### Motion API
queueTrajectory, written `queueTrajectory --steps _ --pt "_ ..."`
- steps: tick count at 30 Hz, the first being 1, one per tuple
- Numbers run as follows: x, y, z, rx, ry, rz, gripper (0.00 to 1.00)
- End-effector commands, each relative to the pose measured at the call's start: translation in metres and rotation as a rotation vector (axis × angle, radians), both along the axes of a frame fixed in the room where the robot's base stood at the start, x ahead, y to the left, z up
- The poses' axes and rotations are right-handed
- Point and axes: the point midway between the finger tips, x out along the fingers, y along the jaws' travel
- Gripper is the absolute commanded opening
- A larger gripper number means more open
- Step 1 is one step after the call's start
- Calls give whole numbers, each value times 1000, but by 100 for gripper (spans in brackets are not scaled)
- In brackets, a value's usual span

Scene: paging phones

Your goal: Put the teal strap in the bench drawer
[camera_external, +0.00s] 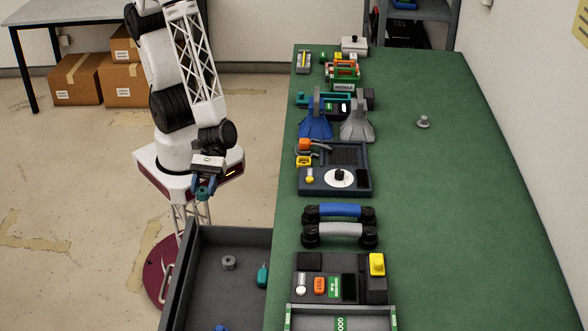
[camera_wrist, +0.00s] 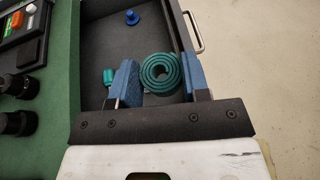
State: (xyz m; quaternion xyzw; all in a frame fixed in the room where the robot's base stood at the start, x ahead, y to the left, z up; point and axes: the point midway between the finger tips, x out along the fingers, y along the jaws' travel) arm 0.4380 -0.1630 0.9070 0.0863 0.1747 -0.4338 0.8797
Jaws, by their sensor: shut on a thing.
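My gripper (camera_external: 205,190) is shut on the teal strap (camera_wrist: 161,72), a flat coil held between the two blue fingers (camera_wrist: 161,82) in the wrist view. In the external view, the strap is small and mostly covered by the fingers. The bench drawer (camera_external: 243,238) is pulled out, a dark grey open box beside the green bench. My gripper is raised near the drawer's far end. In the wrist view the strap appears in front of the drawer floor (camera_wrist: 105,40); its height above it is hard to tell.
In the drawer lie a grey ring-like piece (camera_external: 228,263), a teal piece (camera_external: 263,276) and a blue knob (camera_wrist: 132,17). The bench (camera_external: 450,200) carries devices, handles (camera_external: 340,213) and blue and grey funnel-shaped pieces along its left side. Its right side is mostly clear.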

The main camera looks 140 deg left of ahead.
Motion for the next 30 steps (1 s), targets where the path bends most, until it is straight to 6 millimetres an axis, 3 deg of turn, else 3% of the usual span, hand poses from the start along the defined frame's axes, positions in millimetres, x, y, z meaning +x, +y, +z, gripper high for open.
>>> queueTrajectory --steps 7,15,21,30 --pt "-1 0 -55 1 7 0 21" --pt "0 0 -95 0 3 0 21" --pt "0 0 -107 1 1 -1 21" --pt "0 0 -109 0 0 0 21"
